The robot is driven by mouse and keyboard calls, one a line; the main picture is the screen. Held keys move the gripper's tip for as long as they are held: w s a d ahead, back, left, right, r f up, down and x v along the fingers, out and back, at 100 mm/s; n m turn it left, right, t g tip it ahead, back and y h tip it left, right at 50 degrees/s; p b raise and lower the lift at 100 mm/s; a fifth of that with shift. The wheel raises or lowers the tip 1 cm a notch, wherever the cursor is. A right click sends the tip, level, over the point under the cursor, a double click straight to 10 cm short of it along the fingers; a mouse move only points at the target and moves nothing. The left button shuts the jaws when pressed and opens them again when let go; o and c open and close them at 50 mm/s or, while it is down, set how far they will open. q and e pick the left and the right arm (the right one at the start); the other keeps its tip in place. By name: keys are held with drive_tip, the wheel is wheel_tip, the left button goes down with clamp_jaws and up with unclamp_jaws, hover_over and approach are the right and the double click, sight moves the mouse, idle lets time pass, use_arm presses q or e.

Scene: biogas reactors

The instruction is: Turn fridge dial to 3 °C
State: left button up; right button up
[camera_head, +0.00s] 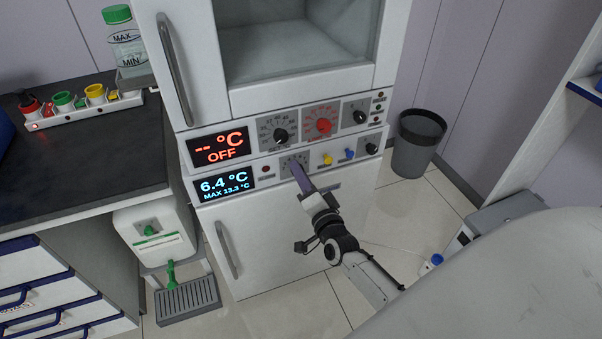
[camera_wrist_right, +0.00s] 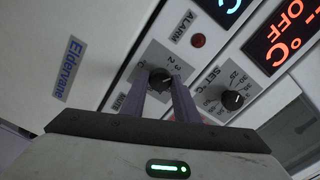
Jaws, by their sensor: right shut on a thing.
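The fridge dial is a black knob (camera_wrist_right: 160,80) on a grey scale plate in the right wrist view, with the numbers 2 and 3 readable beside it. In the head view its plate (camera_head: 288,160) is partly hidden behind my right gripper (camera_head: 298,172). My right gripper (camera_wrist_right: 165,90) is shut on the knob, its two purple fingers on either side of it. The blue fridge display (camera_head: 227,185) reads 6.4 °C and MAX 13.3 °C. My left gripper is not in view.
Above, a red display (camera_head: 219,147) reads "-- °C OFF" next to a SET °C dial (camera_head: 280,135) and a red dial (camera_head: 323,126). Yellow (camera_head: 327,159) and blue (camera_head: 349,154) knobs sit right of my gripper. A bin (camera_head: 416,145) stands at the right.

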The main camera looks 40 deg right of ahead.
drive_tip(key=shift+f+n, duration=0.1)
drive_tip(key=shift+n, duration=0.3)
drive_tip(key=o, duration=1.1)
drive_tip(key=shift+c, duration=0.2)
drive_tip(key=v, duration=1)
drive_tip(key=shift+s, duration=0.2)
